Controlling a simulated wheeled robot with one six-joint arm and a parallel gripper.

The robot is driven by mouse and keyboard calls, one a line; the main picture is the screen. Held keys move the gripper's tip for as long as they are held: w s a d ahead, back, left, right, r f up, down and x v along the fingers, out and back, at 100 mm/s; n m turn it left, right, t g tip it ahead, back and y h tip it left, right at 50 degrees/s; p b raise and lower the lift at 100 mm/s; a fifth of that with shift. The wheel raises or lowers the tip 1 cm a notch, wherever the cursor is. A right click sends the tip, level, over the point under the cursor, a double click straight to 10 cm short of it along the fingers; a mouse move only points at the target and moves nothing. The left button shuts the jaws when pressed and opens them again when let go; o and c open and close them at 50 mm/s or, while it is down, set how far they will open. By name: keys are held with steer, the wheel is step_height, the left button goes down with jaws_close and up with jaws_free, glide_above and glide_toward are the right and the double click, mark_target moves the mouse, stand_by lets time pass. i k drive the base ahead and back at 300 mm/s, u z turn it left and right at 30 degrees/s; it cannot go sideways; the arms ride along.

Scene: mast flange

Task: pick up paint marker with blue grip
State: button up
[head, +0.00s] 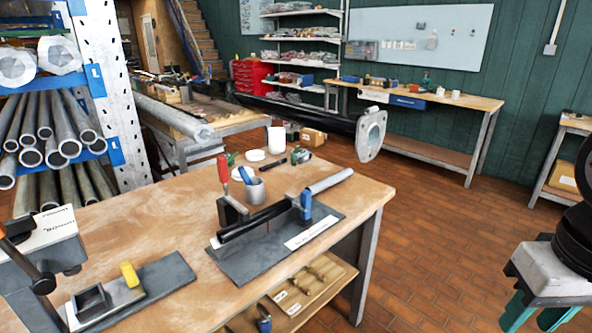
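A slim blue item (244,175) stands tilted in a grey cup (255,192) on the near workbench. It may be the paint marker with the blue grip, but it is too small to tell. A second item with blue on it (264,320) lies on the shelf under the bench top, near the picture's lower edge. I cannot tell what it is.
The workbench (150,215) holds a red-handled clamp (222,170), a dark board (245,262) bearing a tube with a blue clamp (304,208), and a yellow block (130,274). White round items (255,155) lie behind the cup.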

mark_target(243, 174)
steer(key=z, duration=0.25)
steer(key=i, duration=0.7)
steer(key=u, duration=0.7)
steer(key=i, duration=0.7)
steer(key=u, duration=0.75)
